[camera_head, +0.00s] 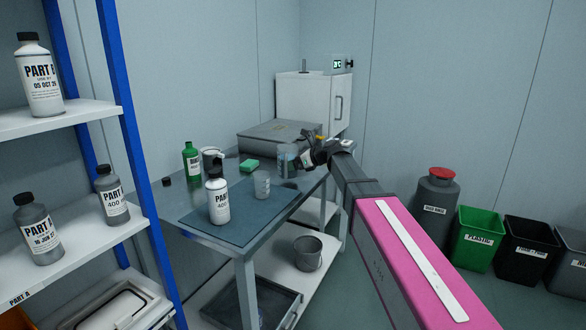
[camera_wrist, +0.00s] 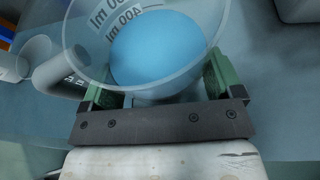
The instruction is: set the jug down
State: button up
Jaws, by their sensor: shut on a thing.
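The jug is a clear vessel with printed volume marks and blue liquid inside. It fills the top middle of the wrist view (camera_wrist: 185,85) and shows small in the head view (camera_head: 286,163), at the right side of the workbench (camera_head: 207,229). My gripper (camera_wrist: 160,88) is shut on the jug, with a green-padded finger on each side of its wall; it also shows in the head view (camera_head: 303,160) at the jug's right. The jug looks about upright. I cannot tell whether its base touches the bench top; my gripper and the small scale hide this.
A shelf rack (camera_head: 130,120) stands left. The front of the mat is clear.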

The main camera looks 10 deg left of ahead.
jog(key=shift+f, duration=1)
jog(key=shift+f, duration=0.15)
jog(key=o, duration=1)
